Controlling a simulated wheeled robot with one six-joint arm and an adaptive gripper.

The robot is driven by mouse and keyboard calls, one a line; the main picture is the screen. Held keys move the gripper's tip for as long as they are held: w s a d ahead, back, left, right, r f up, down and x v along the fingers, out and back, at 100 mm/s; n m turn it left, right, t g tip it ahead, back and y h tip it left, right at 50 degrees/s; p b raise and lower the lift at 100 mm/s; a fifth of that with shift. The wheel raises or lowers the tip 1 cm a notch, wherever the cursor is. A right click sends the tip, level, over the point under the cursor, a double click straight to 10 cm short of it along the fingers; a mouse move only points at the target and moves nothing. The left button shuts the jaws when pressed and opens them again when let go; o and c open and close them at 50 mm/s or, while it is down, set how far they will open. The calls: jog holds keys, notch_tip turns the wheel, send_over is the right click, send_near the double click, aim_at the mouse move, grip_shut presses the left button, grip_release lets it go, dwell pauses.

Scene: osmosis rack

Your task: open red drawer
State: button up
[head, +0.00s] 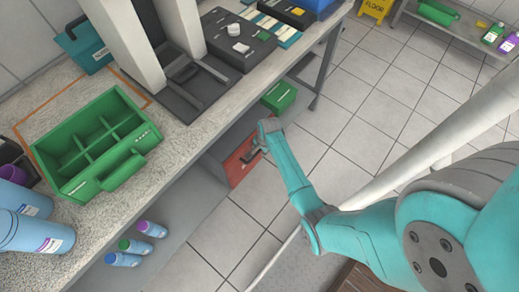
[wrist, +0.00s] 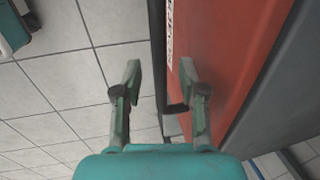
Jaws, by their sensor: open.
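The red drawer (head: 240,165) is under the workbench in the head view, low and near the floor. Its red front (wrist: 225,50) fills the right middle of the wrist view, with a white label strip near the top. A long dark handle bar (wrist: 158,50) runs along the front, standing off from it. My gripper (head: 256,152) is at the drawer front. In the wrist view my gripper (wrist: 160,75) is open, one finger on each side of the bar's line, with visible gaps. The right finger overlaps the red front in the picture; I cannot tell whether it touches.
The workbench (head: 195,140) overhangs the drawer. A green box (head: 279,97) sits beyond the drawer under the bench. A green divided tray (head: 95,145) is on the bench top. Several bottles (head: 152,229) stand below at the left. The tiled floor (head: 345,130) is open to the right.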

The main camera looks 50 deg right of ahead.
jog(key=shift+f, duration=0.35)
jog(key=shift+c, duration=0.2)
grip_shut()
